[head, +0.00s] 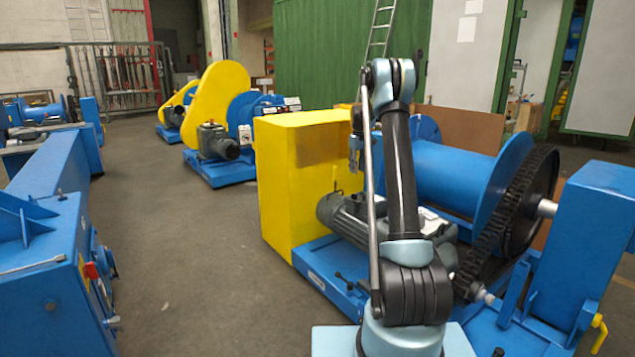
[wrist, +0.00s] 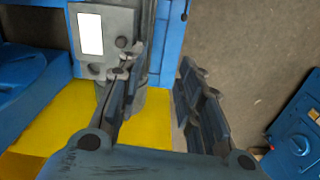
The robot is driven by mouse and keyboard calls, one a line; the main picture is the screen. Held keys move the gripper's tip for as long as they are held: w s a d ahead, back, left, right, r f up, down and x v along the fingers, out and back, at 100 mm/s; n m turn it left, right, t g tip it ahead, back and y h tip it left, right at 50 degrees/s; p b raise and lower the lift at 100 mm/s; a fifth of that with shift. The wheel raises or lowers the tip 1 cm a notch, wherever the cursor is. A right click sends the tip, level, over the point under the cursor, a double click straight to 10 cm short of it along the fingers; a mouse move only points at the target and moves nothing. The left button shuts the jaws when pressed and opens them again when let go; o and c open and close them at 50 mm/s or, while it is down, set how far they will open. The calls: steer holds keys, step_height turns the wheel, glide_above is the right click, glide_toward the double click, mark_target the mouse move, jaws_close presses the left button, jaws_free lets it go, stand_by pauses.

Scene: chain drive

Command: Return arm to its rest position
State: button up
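My arm (head: 402,180) rises in front of the blue winch, bent at a high elbow. My gripper (head: 355,155) hangs small beyond the elbow, in front of the yellow guard and the winch drum. In the wrist view my gripper (wrist: 161,62) has its two dark fingers spread apart, with nothing between them. Below the fingers show a grey machine part and yellow and blue surfaces. The black toothed chain wheel (head: 524,205) stands at the right end of the blue drum (head: 445,180). The arm partly hides the motor and drum.
The yellow guard (head: 295,185) and grey motor (head: 350,220) stand close to my arm. A blue post (head: 595,240) is at the right. Blue machinery (head: 45,240) lines the left. Bare floor (head: 190,260) lies between. More yellow and blue winches (head: 222,100) stand behind.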

steer(key=s+r+m, duration=0.1)
steer(key=s+r, duration=0.3)
steer(key=s, duration=0.8)
steer(key=s+r+m+t, duration=0.1)
steer(key=s+r, duration=0.3)
steer(key=s, duration=0.8)
steer(key=s+r+m, duration=0.1)
steer(key=s+r, duration=0.3)
steer(key=s, duration=0.7)
steer(key=s+f+m, duration=0.1)
steer(key=s+f, duration=0.4)
steer(key=s, duration=0.5)
steer(key=s+f+m, duration=0.1)
steer(key=s+f, duration=0.5)
steer(key=s, duration=0.4)
steer(key=s+f+m+t, duration=0.1)
steer(key=s+f, duration=0.4)
steer(key=s, duration=0.5)
steer(key=shift+s+a+f, duration=0.25)
steer(key=shift+a, duration=0.2)
steer(key=shift+w+f, duration=0.2)
steer(key=shift+w, duration=0.2)
